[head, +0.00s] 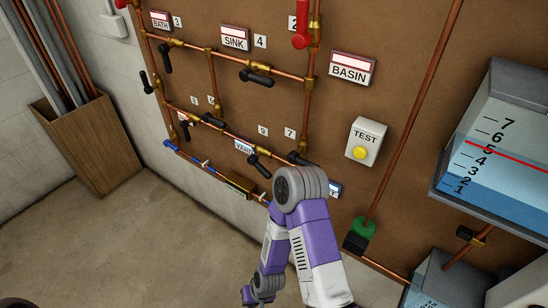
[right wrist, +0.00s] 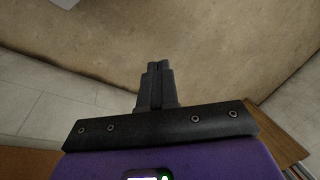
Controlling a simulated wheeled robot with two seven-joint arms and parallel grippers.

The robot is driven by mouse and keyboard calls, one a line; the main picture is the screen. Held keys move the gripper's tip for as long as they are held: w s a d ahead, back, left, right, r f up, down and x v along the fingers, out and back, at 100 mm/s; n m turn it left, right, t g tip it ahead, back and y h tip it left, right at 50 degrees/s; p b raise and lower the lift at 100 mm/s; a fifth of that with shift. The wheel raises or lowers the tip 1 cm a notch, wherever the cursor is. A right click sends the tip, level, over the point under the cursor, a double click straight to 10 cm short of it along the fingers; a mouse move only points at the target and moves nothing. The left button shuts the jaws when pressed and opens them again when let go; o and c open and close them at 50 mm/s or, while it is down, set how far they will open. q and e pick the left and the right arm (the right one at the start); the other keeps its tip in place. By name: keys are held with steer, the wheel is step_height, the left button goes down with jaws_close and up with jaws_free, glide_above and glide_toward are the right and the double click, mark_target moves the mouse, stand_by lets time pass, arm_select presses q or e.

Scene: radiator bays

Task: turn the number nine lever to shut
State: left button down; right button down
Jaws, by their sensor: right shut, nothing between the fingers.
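The number nine tag (head: 263,130) is on the brown board, above the lower copper pipe. Below it is a brass valve with a black lever (head: 256,162) that slants down from the pipe. My right gripper (right wrist: 155,75) is shut and empty in the right wrist view, away from any lever. My left gripper is not in view.
Other black levers, like the one under SINK (head: 257,77), and red handles (head: 301,40) are on the pipes. A test box (head: 365,141) with a yellow button and a water tank (head: 500,150) are to the right. A wooden bin (head: 75,145) stands left. Floor is open at lower left.

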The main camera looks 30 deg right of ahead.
steer(key=w+d+r+m+t+h+p, duration=0.2)
steer(key=w+d+r+p, duration=0.25)
steer(key=r, duration=0.25)
steer(key=w+d+r+m+t+h+p, duration=0.1)
steer(key=w+d+r+m+p, duration=0.25)
steer(key=w+r, duration=0.35)
steer(key=m+t+h+p, duration=0.35)
steer(key=m+p, duration=0.25)
steer(key=p, duration=0.2)
glide_toward(260, 168)
steer(key=s+r, duration=0.2)
steer(key=s, duration=0.1)
steer(key=d+x, duration=0.1)
steer(key=x, duration=0.9)
steer(key=shift+s+h+b, duration=0.25)
steer(key=shift+h+b, duration=0.2)
steer(key=shift+f, duration=0.1)
